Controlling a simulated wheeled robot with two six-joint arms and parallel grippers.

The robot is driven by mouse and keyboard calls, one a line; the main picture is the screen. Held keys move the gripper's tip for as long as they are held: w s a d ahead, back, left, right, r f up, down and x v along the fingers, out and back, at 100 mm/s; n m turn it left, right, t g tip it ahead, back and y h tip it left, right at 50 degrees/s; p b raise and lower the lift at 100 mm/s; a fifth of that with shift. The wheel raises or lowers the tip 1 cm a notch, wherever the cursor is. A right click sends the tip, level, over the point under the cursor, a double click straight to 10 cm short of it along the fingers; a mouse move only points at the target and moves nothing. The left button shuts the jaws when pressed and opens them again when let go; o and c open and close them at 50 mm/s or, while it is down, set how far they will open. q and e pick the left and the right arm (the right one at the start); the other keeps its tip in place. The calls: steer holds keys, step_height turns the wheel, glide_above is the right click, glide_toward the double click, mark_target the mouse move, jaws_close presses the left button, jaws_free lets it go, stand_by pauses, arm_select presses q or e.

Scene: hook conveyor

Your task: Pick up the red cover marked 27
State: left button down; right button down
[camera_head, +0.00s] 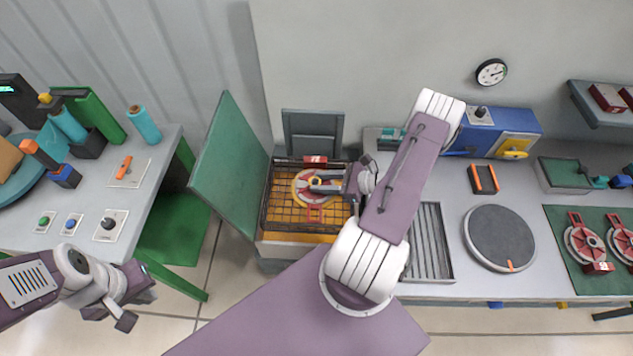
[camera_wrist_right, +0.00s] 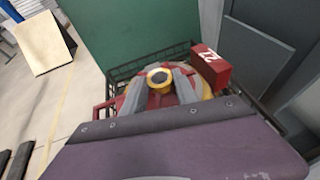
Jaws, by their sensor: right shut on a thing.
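The red cover (camera_head: 312,201) has a yellow ring, a handle loop at the front and a red block tag at the back. It sits in or just above a wire basket over a yellow-lined bin. In the right wrist view the cover (camera_wrist_right: 125,104) carries the red tag (camera_wrist_right: 210,68) with white digits that look like 27. My right gripper (camera_head: 318,184) is shut on the cover's round yellow and black knob (camera_wrist_right: 160,77), one finger on each side. I cannot tell whether the cover is clear of the basket. My left gripper (camera_head: 131,306) hangs empty at the lower left; its jaw opening is unclear.
A green lid (camera_head: 231,166) stands open left of the bin. A grey round plate (camera_head: 499,238) and slotted grate (camera_head: 430,243) lie on the right bench. More red covers (camera_head: 583,240) sit on a green mat. The left bench (camera_head: 160,165) holds buttons and bottles.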

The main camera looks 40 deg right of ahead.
steer(key=s+r+b, duration=0.1)
steer(key=s+r, duration=0.4)
steer(key=s, duration=0.3)
steer(key=shift+s+a+r+b, duration=0.15)
steer(key=shift+s+b, duration=0.2)
